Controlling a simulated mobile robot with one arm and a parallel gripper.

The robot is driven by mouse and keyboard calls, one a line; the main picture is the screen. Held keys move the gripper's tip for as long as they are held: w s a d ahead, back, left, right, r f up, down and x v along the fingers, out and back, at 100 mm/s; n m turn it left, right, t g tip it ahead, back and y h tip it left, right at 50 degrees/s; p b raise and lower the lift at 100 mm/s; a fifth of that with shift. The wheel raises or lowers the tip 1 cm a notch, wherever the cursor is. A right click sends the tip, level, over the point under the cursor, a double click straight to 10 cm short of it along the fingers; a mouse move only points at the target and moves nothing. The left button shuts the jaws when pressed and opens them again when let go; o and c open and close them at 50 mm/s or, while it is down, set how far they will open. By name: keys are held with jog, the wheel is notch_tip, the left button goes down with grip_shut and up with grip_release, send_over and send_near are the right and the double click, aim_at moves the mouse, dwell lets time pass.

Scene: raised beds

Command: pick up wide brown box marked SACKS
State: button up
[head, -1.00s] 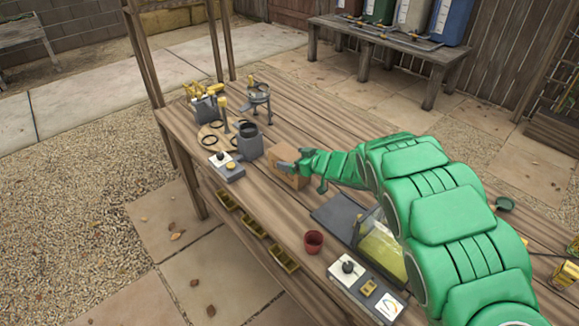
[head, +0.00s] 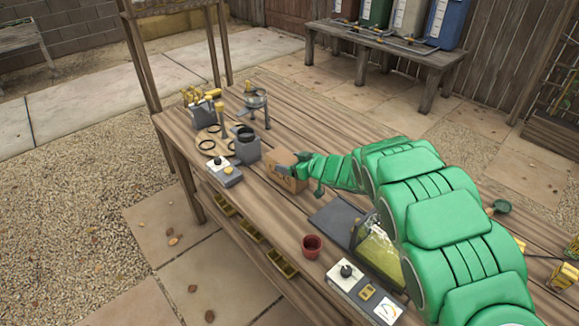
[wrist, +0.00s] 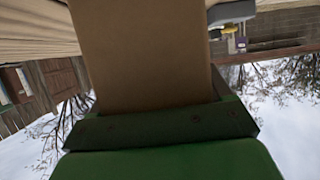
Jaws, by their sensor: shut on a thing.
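The wide brown box (head: 284,182) stands on the wooden bench in the head view, right of a grey canister. My gripper (head: 287,169), at the end of my green arm, is shut on the box at its upper part. In the wrist view the brown box (wrist: 145,50) fills the middle, close against the dark gripper body. No SACKS marking can be read. I cannot tell whether the box is clear of the bench top.
The grey canister (head: 247,146) and a grey control box (head: 224,172) stand close on the left. A dark red pot (head: 312,246) and a grey tray (head: 335,215) are nearer my arm. A metal stand (head: 256,100) is behind. Bare bench lies behind the box.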

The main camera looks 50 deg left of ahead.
jog(key=shift+r, duration=0.75)
jog(key=s+d+r, duration=0.1)
jog(key=r, duration=0.1)
jog(key=s+d+r, duration=0.1)
jog(key=r, duration=0.2)
jog(key=d+r, duration=0.2)
jog(key=shift+s+d+r, duration=0.1)
jog(key=shift+s+r, duration=0.25)
jog(key=shift+s, duration=0.05)
jog(key=s+d+r, duration=0.3)
jog(key=s+d, duration=0.2)
jog(key=d, duration=0.2)
jog(key=shift+d+r, duration=0.2)
jog(key=shift+r, duration=0.15)
